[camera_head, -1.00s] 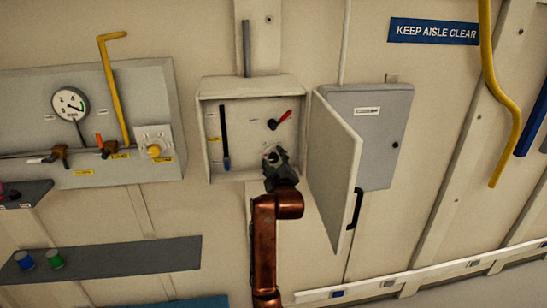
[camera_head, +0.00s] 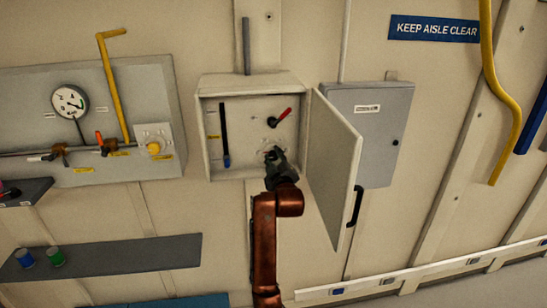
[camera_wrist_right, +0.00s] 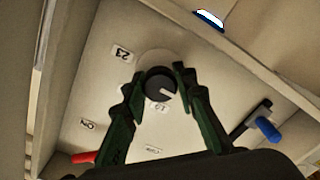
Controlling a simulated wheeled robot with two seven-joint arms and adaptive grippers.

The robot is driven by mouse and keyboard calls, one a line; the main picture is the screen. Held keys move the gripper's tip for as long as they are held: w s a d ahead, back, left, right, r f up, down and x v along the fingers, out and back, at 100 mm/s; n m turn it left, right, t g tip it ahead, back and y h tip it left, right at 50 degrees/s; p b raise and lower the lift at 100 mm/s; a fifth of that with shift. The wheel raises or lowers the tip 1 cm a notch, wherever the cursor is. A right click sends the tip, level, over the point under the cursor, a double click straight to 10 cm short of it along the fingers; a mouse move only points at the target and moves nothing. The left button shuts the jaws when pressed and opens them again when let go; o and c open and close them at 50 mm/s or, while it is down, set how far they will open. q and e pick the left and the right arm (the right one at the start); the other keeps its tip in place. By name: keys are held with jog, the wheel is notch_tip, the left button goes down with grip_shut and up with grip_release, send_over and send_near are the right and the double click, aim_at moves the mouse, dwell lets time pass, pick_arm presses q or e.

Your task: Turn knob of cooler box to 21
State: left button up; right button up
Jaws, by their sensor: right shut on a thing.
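The cooler box (camera_head: 203,130) is an open pale wall box with its door (camera_head: 333,165) swung out to the right. Its round dark knob (camera_wrist_right: 160,84) with a white pointer line sits on a pale disc in the right wrist view. The pointer line aims toward the right and slightly down there. A label reading 23 (camera_wrist_right: 122,52) is at the disc's upper left; another label below the knob is partly hidden and hard to read. My right gripper (camera_head: 272,156), also in the wrist view (camera_wrist_right: 160,90), is shut on the knob, one finger on each side. My left gripper is out of view.
Inside the box are a red-handled lever (camera_head: 281,117) above my gripper and a blue-tipped slider (camera_head: 226,140) at left. A grey cabinet (camera_head: 375,120) hangs behind the door. A gauge panel (camera_head: 110,100) and dark shelf (camera_head: 120,265) are at left.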

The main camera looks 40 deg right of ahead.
jog(key=shift+f+m, duration=0.1)
jog(key=shift+m, duration=0.2)
jog(key=shift+c, duration=0.2)
jog(key=m, duration=1.1)
jog(key=shift+m, duration=0.4)
jog(key=m, duration=0.6)
jog(key=shift+m, duration=2.7)
jog(key=o, duration=1.2)
